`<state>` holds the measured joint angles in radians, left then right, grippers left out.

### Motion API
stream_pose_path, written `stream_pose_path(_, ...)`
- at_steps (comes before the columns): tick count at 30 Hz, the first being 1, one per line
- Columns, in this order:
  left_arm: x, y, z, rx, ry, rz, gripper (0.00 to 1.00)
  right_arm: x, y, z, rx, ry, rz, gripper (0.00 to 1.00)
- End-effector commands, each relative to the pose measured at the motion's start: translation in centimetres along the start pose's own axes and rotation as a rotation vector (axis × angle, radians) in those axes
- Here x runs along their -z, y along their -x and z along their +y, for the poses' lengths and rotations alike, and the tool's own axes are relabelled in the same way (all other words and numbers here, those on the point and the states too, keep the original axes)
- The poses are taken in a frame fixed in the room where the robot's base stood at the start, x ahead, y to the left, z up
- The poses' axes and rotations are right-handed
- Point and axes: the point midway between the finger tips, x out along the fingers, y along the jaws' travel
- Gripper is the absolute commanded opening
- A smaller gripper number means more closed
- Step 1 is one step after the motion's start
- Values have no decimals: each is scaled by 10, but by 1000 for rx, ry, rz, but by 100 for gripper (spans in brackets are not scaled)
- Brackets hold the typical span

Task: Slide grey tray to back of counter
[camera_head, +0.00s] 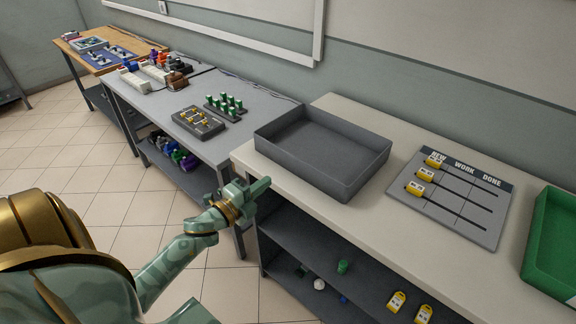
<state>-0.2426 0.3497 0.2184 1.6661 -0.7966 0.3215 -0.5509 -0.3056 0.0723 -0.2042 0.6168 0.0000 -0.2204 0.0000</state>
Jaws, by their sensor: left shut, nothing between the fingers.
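The grey tray (333,178) is a dark, shallow, rectangular open box and looks empty. It sits on the left part of the light counter (410,235), with one rear corner close to the back edge by the wall. My left gripper (262,186) is shut and empty. It is just in front of the counter's left front corner, left of the tray; I cannot tell whether it touches the counter. My right gripper is out of view.
A grey board (455,204) with several yellow tags on slots lies right of the tray. A green bin (552,245) stands at the right edge. A grey table (225,147) with fittings adjoins on the left. A shelf with loose items is under the counter.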

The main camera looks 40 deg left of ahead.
Motion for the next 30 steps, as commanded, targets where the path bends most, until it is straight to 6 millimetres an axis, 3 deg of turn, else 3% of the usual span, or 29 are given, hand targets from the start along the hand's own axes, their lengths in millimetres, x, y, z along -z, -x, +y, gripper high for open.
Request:
stream_pose_path(6, -1, -49, 0, 1, -4, -1, 0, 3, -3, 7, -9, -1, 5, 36)
stream_pose_path(13, -1, -86, 0, 0, -4, -1, 0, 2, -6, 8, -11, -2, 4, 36)
stream_pose_path(18, 0, -99, 0, -1, -4, -1, 0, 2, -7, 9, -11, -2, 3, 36)
stream_pose_path(30, 0, -102, 0, -1, -4, -1, 0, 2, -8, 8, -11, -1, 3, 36)
